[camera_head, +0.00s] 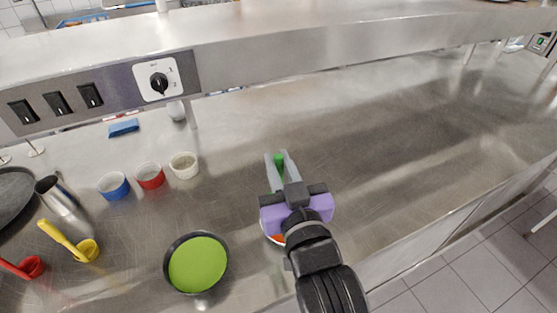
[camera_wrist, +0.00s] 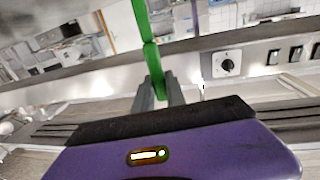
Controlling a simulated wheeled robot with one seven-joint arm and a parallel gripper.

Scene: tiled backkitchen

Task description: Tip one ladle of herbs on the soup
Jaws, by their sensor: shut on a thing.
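My gripper (camera_head: 279,157) is shut on a green handle (camera_head: 279,161), probably a ladle's. In the wrist view the green handle (camera_wrist: 141,25) runs up from between the fingertips (camera_wrist: 160,88) and out of frame; no ladle bowl shows. A dark round bowl (camera_head: 168,276) with a flat green fill, perhaps soup, stands to the left of my gripper. A pale-rimmed dish (camera_head: 267,234) with something orange shows only partly under my gripper. Blue (camera_head: 114,187), red (camera_head: 150,177) and white (camera_head: 184,167) small cups stand in a row; their contents are unclear.
A yellow ladle (camera_head: 72,242), a red ladle (camera_head: 25,267), a steel jug (camera_head: 60,197) and a dark pan (camera_head: 14,194) stand at the left. A blue sponge (camera_head: 123,128) lies behind the cups. A steel shelf (camera_head: 300,40) crosses above the counter's back. The right counter is clear.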

